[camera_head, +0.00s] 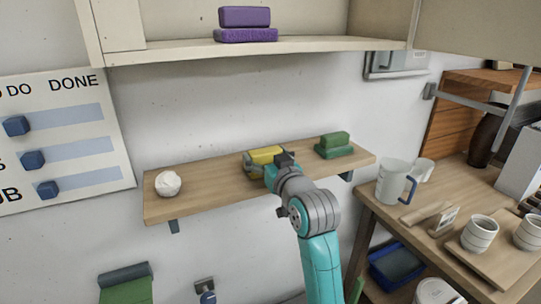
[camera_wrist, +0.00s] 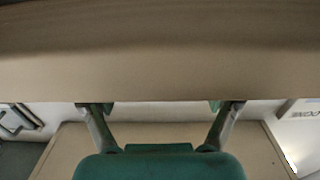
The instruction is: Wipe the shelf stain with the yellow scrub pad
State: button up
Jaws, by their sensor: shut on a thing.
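The yellow scrub pad (camera_head: 264,154) is on the middle of the wooden wall shelf (camera_head: 210,193) in the head view. It seems to sit on or just above a darker yellow-grey piece. My gripper (camera_head: 276,163) reaches in from the front right and is shut on the pad. I cannot make out a stain in either view.
Green pads (camera_head: 334,145) are stacked right of my gripper, and a white crumpled ball (camera_head: 168,184) lies at the shelf's left. Purple pads (camera_head: 245,24) sit on the upper shelf (camera_head: 330,44). A table with a pitcher (camera_head: 394,181) and cups stands at right.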

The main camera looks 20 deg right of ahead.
aim_at(254, 154)
jog(key=shift+a+f, duration=0.15)
jog(key=shift+a, duration=2.9)
jog(key=shift+w, duration=1.05)
jog(key=shift+d+r, duration=0.2)
jog(key=shift+d, duration=1.65)
jog(key=shift+d+f, duration=0.2)
jog(key=shift+d, duration=3.4)
jog(key=shift+d+r, duration=0.15)
jog(key=shift+d, duration=3.25)
jog(key=shift+a, duration=0.2)
jog(key=shift+a+f, duration=0.2)
jog(key=shift+a, duration=1.45)
